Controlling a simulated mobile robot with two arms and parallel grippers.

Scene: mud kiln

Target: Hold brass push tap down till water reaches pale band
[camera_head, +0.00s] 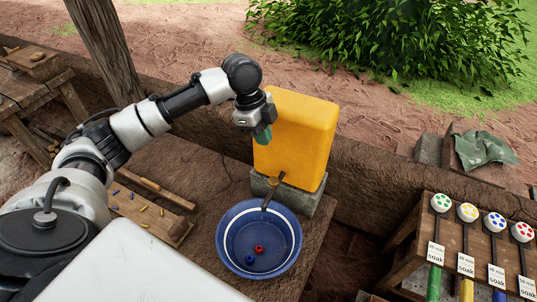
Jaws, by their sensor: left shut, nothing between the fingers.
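The brass push tap (272,188) sticks out low from the front of a yellow container (297,135) that stands on a grey block. Its spout end hangs over the back of a blue basin (226,250). A pale band (297,226) runs around the inside of the basin. A small red piece (259,249) and a small blue piece (250,260) lie in the basin; I cannot make out the water level. My left gripper (263,138) is shut and empty, in front of the container's upper left, above the tap and apart from it. My right gripper is not in view.
A wooden tray (150,210) with small pegs lies left of the basin. At the right, a wooden rack (405,262) holds several coloured-dot knobs and "soak" labels. A low mud wall (375,185) runs behind the container.

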